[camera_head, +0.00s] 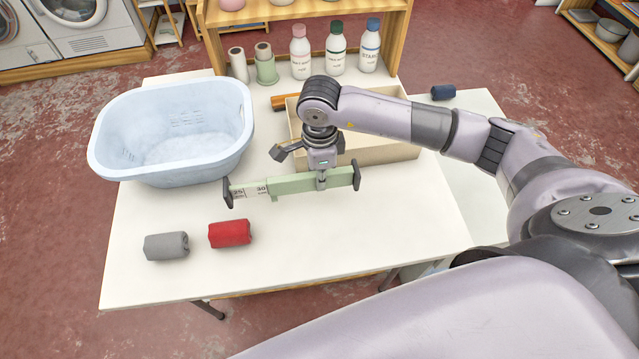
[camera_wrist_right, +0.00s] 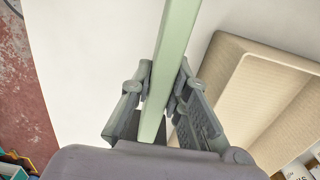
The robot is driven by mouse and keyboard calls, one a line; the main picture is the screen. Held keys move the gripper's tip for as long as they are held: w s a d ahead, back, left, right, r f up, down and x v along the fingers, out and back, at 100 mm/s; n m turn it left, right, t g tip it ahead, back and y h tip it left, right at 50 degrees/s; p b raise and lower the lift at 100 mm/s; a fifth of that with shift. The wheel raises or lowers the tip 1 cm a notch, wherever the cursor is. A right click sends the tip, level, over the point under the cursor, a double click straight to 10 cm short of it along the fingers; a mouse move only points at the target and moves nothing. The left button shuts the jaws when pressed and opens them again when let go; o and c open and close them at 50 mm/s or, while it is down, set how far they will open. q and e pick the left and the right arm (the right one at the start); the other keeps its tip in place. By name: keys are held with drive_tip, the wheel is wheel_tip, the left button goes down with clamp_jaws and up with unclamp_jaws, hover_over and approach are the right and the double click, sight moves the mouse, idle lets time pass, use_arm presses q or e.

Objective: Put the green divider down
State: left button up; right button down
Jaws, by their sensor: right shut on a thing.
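The green divider (camera_head: 292,184) is a long pale-green bar with dark end pieces and a white label marked 25 and 30 on its left part. My right gripper (camera_head: 321,178) is shut on it near its right half and holds it roughly level over the white table. In the right wrist view the divider (camera_wrist_right: 173,62) runs between the two fingers (camera_wrist_right: 158,98). Whether its lower edge touches the table cannot be told. My left gripper is not in view.
The white table (camera_head: 300,240) has free room at the front. A grey roll (camera_head: 166,246) and a red roll (camera_head: 230,233) lie front left. A pale-blue basket (camera_head: 180,165) stands back left. A beige tray (camera_head: 395,152) lies behind my gripper. Bottles (camera_head: 335,50) stand at the back.

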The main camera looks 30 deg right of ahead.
drive_tip(key=shift+f, duration=2.1)
drive_tip(key=shift+f, duration=0.2)
drive_tip(key=c, duration=1.5)
unclamp_jaws()
drive_tip(key=shift+c, duration=0.2)
drive_tip(key=shift+r, duration=0.2)
